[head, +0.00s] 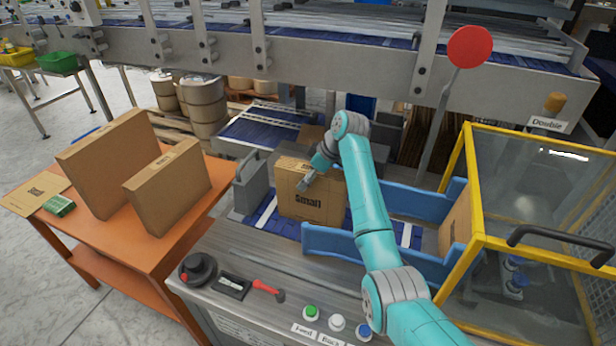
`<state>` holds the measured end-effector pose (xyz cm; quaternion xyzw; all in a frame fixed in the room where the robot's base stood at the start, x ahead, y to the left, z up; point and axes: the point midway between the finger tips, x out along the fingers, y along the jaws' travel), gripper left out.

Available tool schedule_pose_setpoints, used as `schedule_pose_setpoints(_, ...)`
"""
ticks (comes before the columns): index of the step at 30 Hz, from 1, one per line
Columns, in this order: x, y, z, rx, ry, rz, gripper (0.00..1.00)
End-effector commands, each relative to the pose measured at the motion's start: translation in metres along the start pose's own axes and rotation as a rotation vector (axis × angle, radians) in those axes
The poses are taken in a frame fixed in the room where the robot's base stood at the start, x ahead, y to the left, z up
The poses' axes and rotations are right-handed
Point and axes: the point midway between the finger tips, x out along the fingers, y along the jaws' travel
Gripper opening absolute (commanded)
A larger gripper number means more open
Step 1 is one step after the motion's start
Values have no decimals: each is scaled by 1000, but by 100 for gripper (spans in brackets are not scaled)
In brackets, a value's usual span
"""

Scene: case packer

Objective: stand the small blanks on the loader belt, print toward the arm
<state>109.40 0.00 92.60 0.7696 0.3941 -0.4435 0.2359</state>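A brown cardboard small blank (322,207) stands upright on the blue loader belt (262,213), its "Small" print facing the camera and my arm. My gripper (304,185) is in front of its upper left face, close to or touching it; whether its fingers are open or shut is too small to tell. Two brown cardboard pieces stand on the orange table: a larger one (108,165) and a smaller one (170,188), no print readable on their broad faces. A flat piece with "Small" print (30,196) lies at the table's left edge.
Blue guide rails (400,203) flank the belt, and a grey plate (249,185) stands at its left. A yellow-framed guard (545,190) closes the right. A black round part (198,268) and red-handled tool (265,289) lie on the front ledge near the buttons.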

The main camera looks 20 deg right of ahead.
Motion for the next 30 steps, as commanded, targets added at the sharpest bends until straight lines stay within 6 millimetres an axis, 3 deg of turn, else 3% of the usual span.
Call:
schedule_pose_setpoints(8, -9, 1, -1, 0, 1, 2, 83)
schedule_pose_setpoints(21, -89, 1, -1, 0, 2, 3, 83)
schedule_pose_setpoints(30, -120, 0, 0, 0, 0, 1, 83)
